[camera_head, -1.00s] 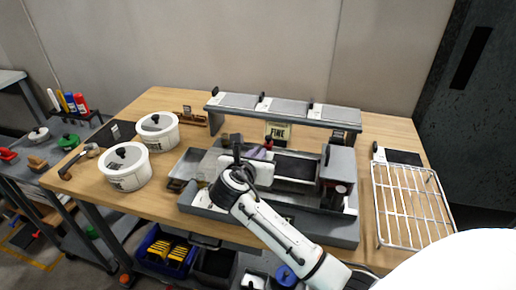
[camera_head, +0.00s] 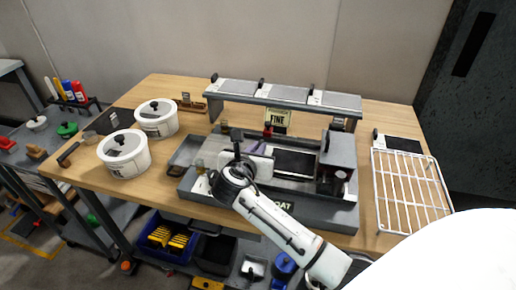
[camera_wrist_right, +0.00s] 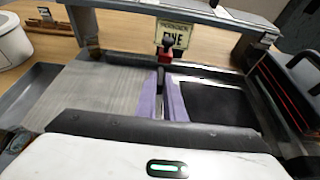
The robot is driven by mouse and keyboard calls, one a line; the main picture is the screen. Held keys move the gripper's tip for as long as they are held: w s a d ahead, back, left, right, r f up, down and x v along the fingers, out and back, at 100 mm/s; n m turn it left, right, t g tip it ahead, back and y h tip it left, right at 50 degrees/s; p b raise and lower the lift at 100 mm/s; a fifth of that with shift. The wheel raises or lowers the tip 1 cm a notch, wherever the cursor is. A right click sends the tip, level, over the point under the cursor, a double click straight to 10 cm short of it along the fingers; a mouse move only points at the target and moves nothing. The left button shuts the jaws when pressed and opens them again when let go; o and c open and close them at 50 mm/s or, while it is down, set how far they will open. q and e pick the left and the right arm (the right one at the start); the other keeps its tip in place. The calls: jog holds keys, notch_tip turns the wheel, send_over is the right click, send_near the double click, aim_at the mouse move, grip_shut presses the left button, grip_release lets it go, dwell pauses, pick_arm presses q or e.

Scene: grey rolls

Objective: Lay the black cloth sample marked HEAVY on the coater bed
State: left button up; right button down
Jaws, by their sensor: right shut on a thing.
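My right gripper (camera_head: 252,152) is over the middle of the grey coater bed (camera_head: 207,155). Its purple fingers show in the wrist view (camera_wrist_right: 163,98), close together and shut on the left end of a black cloth sample (camera_head: 295,162). The gripped part is hidden by the fingers and wrist. The black sheet (camera_wrist_right: 215,106) extends to the right of the fingers, low over or on the bed; I cannot tell whether it touches. No HEAVY marking is readable. My left gripper is not in view.
A grey carriage block (camera_head: 338,160) stands at the bed's right end. A raised shelf (camera_head: 285,97) with several grey samples stands behind, with a FINE sign (camera_head: 277,118) below. Two white pots (camera_head: 124,153) stand left. A wire rack (camera_head: 410,190) and another black sample (camera_head: 402,145) lie right.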

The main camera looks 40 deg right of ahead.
jog(key=shift+f, duration=0.35)
jog(key=c, duration=1.8)
grip_release()
jog(key=shift+o, duration=0.2)
